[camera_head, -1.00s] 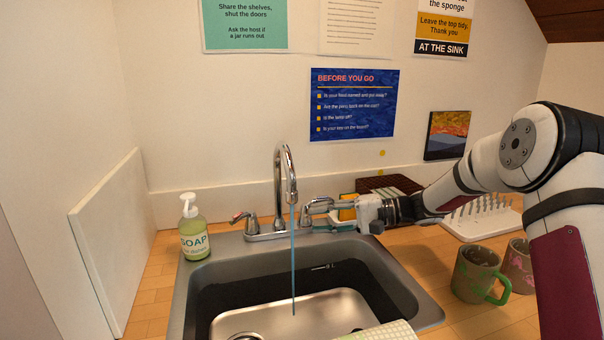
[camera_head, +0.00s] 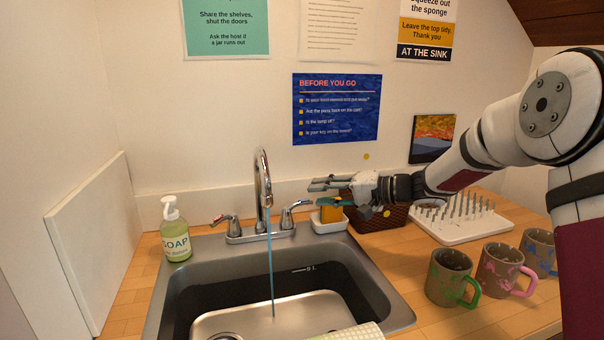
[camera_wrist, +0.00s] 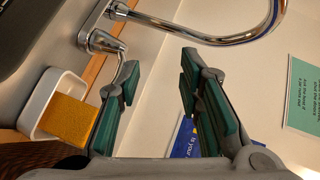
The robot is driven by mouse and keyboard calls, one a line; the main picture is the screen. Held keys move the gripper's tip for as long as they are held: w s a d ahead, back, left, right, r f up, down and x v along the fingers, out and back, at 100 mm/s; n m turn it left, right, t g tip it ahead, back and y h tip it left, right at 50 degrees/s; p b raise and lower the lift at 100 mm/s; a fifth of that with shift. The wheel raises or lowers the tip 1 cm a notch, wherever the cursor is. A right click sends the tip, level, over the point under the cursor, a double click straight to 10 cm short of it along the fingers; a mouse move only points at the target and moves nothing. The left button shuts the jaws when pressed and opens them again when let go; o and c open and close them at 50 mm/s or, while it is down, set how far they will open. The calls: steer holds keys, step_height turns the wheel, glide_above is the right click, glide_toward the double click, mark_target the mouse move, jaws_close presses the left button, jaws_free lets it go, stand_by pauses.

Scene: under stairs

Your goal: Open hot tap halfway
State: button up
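The chrome tap (camera_head: 263,185) stands at the back of the sink, with a thin blue-tinted stream running from its spout. Its left handle (camera_head: 225,221) has a reddish mark near the lever tip. Its right handle (camera_head: 290,214) has a lever pointing right and slightly up. My gripper (camera_head: 322,184) is above and to the right of the right handle, apart from it. In the wrist view my gripper (camera_wrist: 160,95) has its teal-padded fingers spread with nothing held. A handle (camera_wrist: 103,42) and the curved spout (camera_wrist: 220,38) show beyond the fingers.
The soap bottle (camera_head: 175,235) stands left. A peg rack (camera_head: 460,220) and several mugs, including a green-handled one (camera_head: 448,275), stand right.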

step_height(320, 180, up, 7)
steer(key=d+t+h+p, duration=0.1)
steer(key=d+t+h, duration=0.2)
steer(key=t+h, duration=0.1)
steer(key=s+d+r+m+t+h+p, duration=0.1)
steer(key=s+d+r+t+h+p, duration=0.15)
steer(key=s+d+r+h, duration=0.8)
steer(key=s+d+f+g+h+p, duration=0.1)
steer(key=s+d+f+g, duration=0.1)
steer(key=s, duration=0.6)
steer(key=s+d+f+g+h, duration=0.1)
steer(key=s+d+f+g, duration=0.15)
steer(key=s, duration=0.45)
steer(key=s+a+f+n+g+y+p, duration=0.1)
steer(key=s+a+f+g, duration=0.1)
steer(key=s, duration=0.9)
steer(key=s+a+f+n+g+y+p, duration=0.1)
steer(key=s+f, duration=0.3)
steer(key=s, duration=0.7)
steer(key=shift+a+n+g+y, duration=0.45)
steer(key=shift+a+n+g, duration=0.15)
steer(key=shift+g, duration=0.1)
